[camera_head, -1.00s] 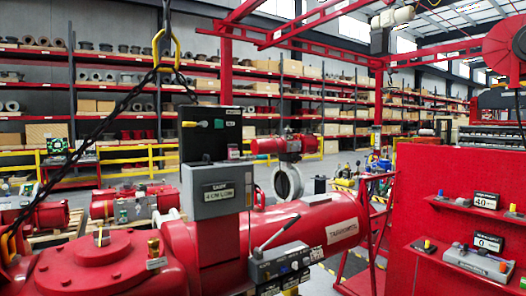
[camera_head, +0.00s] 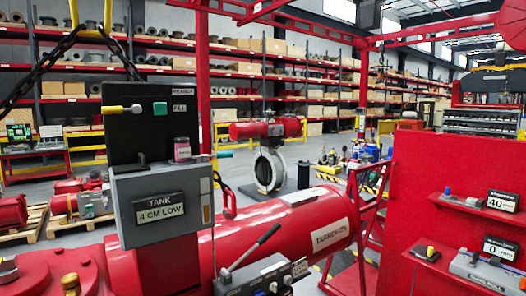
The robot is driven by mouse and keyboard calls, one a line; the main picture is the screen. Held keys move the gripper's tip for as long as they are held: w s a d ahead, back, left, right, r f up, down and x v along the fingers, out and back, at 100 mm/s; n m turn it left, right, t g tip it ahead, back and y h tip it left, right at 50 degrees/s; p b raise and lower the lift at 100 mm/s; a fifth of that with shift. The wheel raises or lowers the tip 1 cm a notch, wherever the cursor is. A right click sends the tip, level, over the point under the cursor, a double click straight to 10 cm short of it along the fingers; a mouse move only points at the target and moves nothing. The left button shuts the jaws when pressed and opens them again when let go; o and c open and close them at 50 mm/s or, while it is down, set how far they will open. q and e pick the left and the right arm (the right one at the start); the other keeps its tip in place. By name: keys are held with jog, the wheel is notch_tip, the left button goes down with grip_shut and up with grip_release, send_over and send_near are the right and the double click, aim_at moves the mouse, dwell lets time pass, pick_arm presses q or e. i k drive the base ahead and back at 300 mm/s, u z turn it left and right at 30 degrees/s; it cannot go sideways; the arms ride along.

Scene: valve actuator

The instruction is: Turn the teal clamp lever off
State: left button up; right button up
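A small teal handle (camera_head: 224,154) sticks out sideways just right of the black box (camera_head: 150,122), at about the height of a pink-labelled jar (camera_head: 182,149). It looks roughly level; its mount is partly hidden, so I cannot tell what it clamps. A separate grey lever (camera_head: 256,246) slants up to the right from a grey control block (camera_head: 262,277) in front of the red cylinder (camera_head: 290,224). Neither of my grippers is in view.
A grey box (camera_head: 162,205) labelled "TANK 4 CM LOW" stands below the black box, which has a yellow-tipped lever (camera_head: 122,109) and green button (camera_head: 160,108). A red panel with shelves (camera_head: 440,195) stands at right. Chains hang at upper left.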

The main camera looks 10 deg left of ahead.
aim_at(204, 157)
jog(key=u, duration=0.15)
jog(key=i, duration=1.3)
jog(key=u, duration=0.45)
